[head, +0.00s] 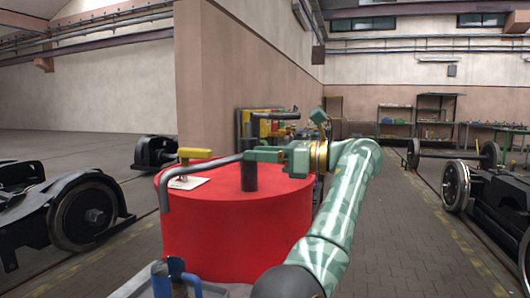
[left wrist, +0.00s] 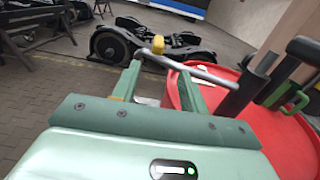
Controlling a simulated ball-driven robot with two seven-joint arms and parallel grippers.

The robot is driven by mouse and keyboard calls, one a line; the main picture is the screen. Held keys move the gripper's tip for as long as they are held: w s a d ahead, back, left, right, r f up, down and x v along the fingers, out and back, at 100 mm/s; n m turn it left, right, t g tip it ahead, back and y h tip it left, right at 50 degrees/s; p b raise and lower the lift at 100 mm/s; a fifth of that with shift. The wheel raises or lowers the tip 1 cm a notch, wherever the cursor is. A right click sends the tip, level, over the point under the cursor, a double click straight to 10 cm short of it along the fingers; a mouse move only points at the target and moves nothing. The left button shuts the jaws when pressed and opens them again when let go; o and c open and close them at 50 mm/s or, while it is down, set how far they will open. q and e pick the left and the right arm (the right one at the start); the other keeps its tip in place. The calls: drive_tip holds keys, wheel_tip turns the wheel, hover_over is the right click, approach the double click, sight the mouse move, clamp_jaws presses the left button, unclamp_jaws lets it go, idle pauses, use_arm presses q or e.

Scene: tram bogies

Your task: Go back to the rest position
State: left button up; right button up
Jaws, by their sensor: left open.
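My left arm rises from the bottom of the head view, and its green left gripper (head: 252,155) points left over a red drum-shaped stand (head: 240,230). In the left wrist view its two fingers (left wrist: 160,72) are apart. A grey bent bar (head: 205,167) with a black upright grip (head: 250,178) is at the fingertips. In the left wrist view the bar (left wrist: 205,76) crosses just past the fingers; I cannot tell whether they touch it. No object shows clamped in the jaws. My right gripper is not in view.
Black wheeled bogies stand left (head: 75,210) and right (head: 485,195). A beige wall (head: 220,80) rises behind. The paved floor right of my arm (head: 405,240) is clear.

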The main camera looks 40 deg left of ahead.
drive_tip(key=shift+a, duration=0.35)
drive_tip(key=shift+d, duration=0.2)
